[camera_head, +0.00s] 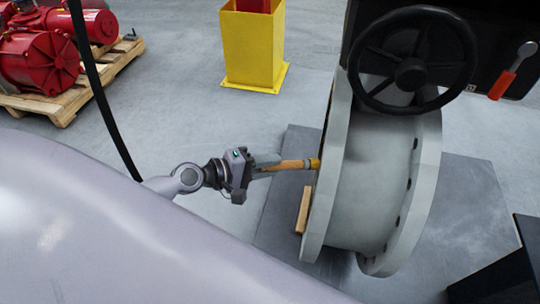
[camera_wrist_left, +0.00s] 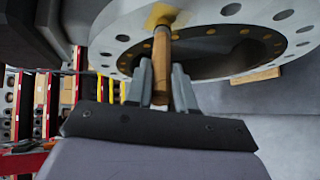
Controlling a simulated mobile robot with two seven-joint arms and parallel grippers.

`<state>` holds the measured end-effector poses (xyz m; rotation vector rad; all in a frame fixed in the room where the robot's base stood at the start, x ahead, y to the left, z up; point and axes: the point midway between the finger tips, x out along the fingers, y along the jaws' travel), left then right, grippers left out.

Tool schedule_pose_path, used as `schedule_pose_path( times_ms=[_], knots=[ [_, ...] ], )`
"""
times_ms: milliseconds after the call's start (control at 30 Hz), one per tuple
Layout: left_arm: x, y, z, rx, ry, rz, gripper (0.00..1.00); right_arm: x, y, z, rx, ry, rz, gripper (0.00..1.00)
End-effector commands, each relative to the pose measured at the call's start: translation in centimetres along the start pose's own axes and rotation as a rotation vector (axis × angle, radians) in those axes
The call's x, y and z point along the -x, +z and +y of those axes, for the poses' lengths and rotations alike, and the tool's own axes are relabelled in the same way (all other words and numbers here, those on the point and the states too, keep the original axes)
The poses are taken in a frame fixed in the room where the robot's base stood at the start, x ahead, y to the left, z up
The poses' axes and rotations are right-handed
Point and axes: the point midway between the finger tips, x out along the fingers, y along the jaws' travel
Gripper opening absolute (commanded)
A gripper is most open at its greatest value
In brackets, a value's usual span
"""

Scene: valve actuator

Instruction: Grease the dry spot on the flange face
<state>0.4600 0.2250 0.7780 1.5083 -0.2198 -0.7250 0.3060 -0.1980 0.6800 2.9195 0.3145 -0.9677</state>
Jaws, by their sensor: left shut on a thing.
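The grey valve body with its round flange (camera_head: 335,190) stands to the right of my left gripper. My left gripper (camera_head: 268,165) is shut on a wooden-handled brush (camera_head: 292,165), held roughly level. The brush's yellowish tip (camera_head: 314,163) is at the flange face, seemingly touching it. In the left wrist view the handle (camera_wrist_left: 161,75) lies between the two fingers (camera_wrist_left: 160,88). A yellow grease patch (camera_wrist_left: 161,15) shows on the flange face (camera_wrist_left: 120,28) at the brush's far end. The brush partly hides it. My right gripper is not in view.
A wooden block (camera_head: 304,209) lies by the flange's lower edge. A yellow post guard (camera_head: 252,45) and red machines on a pallet (camera_head: 62,108) stand farther back. The floor between is clear.

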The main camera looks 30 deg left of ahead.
Motion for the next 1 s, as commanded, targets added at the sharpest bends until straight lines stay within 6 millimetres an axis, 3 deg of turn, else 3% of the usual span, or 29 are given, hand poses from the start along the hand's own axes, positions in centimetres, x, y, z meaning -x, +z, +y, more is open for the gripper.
schedule_pose_path(
  times_ms=[600, 1000],
  knots=[
    [2.3, 3.0, -0.9, -0.001, 0.001, 0.001, 0.0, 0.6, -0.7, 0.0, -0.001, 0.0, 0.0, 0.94],
    [2.4, 3.1, -1.0, -0.001, 0.001, 0.001, 0.0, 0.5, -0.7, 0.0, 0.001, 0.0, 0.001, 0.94]
  ],
)
